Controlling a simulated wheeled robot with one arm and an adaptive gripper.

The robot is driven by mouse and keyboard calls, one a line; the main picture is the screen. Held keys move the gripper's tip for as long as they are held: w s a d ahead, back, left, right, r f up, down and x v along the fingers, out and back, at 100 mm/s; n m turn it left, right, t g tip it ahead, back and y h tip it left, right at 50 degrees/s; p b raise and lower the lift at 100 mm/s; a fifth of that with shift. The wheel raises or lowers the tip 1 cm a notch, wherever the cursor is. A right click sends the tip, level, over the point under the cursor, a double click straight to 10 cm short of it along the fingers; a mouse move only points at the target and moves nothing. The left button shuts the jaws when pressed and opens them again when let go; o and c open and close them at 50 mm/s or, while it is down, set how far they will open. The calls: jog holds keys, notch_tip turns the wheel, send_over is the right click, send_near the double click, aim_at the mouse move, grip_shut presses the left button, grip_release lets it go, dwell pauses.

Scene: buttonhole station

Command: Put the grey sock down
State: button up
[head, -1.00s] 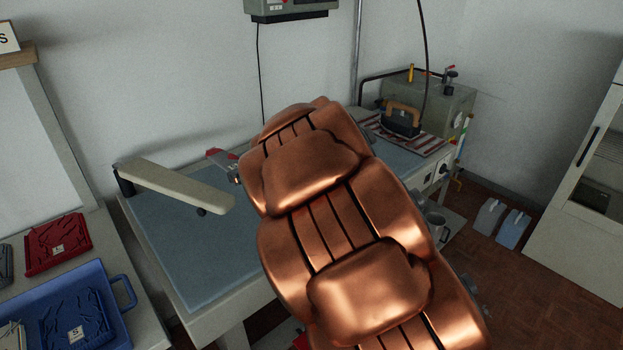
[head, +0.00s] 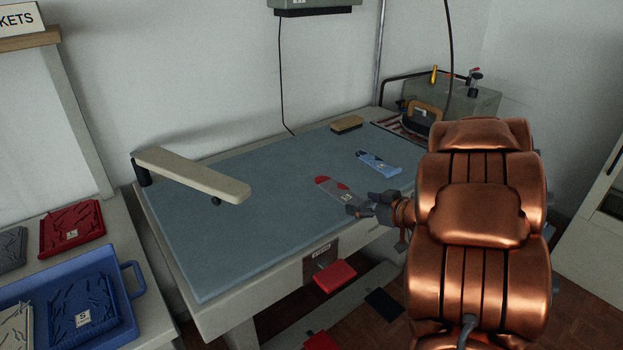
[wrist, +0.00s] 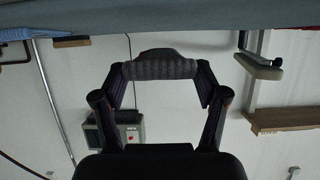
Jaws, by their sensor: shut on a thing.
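The grey sock (head: 338,190) has a red toe and heel and a small pale label. In the head view it extends left from my gripper (head: 362,209), over the front right part of the blue-grey table top (head: 240,220). My gripper is shut on its end. In the wrist view my gripper (wrist: 160,72) has dark grey ribbed cloth, the sock (wrist: 160,68), between its fingers. The table surface shows along the top of that view. I cannot tell whether the sock touches the table.
A blue sock (head: 378,162) lies behind the grey one, and a brush (head: 347,124) lies at the back. A padded arm board (head: 190,173) overhangs the left side. A red piece (head: 335,276) sits at the table's front. The middle of the top is clear. Trays (head: 135,305) stand at left.

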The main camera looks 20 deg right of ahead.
aim_at(350, 185)
jog(key=w+d+p, duration=0.1)
jog(key=w, duration=0.3)
jog(key=w+d+f+p, duration=0.1)
jog(key=w+d, duration=0.1)
jog(key=w, duration=0.3)
jog(key=w+d+p, duration=0.1)
jog(key=w+d, duration=0.1)
jog(key=w, duration=0.3)
jog(key=shift+w+f, duration=0.1)
jog(key=shift+f, duration=0.2)
jog(key=shift+w+d, duration=0.1)
jog(key=shift+w, duration=0.35)
jog(key=shift+f+p, duration=0.4)
jog(key=shift+f, duration=1.35)
jog(key=o, duration=0.9)
jog(key=shift+f, duration=0.1)
jog(key=shift+s, duration=0.1)
